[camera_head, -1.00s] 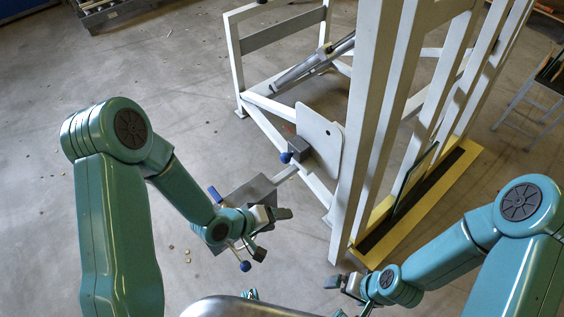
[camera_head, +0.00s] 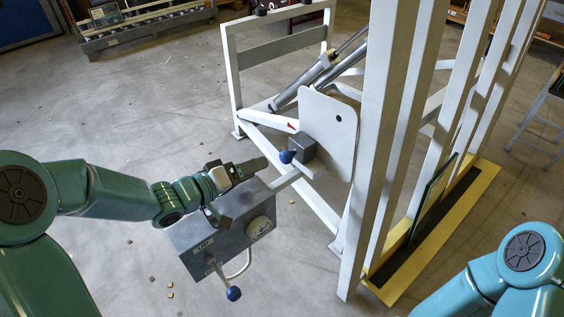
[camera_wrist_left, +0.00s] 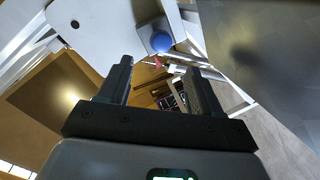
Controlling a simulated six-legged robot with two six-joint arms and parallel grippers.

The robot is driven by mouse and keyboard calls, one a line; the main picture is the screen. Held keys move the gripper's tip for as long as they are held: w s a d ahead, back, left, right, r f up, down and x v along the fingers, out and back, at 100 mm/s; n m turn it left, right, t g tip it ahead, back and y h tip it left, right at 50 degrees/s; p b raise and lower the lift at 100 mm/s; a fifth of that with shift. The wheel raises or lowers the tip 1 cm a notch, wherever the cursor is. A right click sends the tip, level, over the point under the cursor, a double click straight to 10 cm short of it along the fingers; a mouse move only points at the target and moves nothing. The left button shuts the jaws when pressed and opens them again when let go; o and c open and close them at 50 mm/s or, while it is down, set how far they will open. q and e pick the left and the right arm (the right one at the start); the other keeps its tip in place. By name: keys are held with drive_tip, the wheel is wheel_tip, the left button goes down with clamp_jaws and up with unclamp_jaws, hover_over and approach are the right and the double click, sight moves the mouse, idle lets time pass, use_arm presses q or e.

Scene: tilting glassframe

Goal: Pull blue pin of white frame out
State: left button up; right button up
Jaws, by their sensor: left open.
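The blue pin (camera_head: 286,157) shows as a round blue knob on a grey block (camera_head: 305,148) beside a white plate of the white frame (camera_head: 392,130). In the left wrist view the blue knob (camera_wrist_left: 161,42) lies beyond the fingertips, near the upper middle. My left gripper (camera_head: 246,192) is open and empty, a short way left of the knob and apart from it. Its two spread fingers also show in the left wrist view (camera_wrist_left: 158,70). The pin's shaft is hidden in the block. My right gripper is out of view; only part of that arm shows.
A grey control box (camera_head: 215,243) with a dial and a blue-knobbed lever (camera_head: 233,293) sits below my left gripper, close to it. A yellow-edged base (camera_head: 478,190) holds a glass pane at right. A rack (camera_head: 150,25) stands at the back.

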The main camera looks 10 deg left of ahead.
sight(281, 158)
use_arm(q)
drive_tip(key=b+x, duration=0.2)
drive_tip(key=x, duration=0.8)
drive_tip(key=shift+r, duration=0.1)
clamp_jaws()
drive_tip(key=v, duration=0.1)
drive_tip(key=p+v, duration=0.1)
drive_tip(key=shift+s+a+f, duration=0.35)
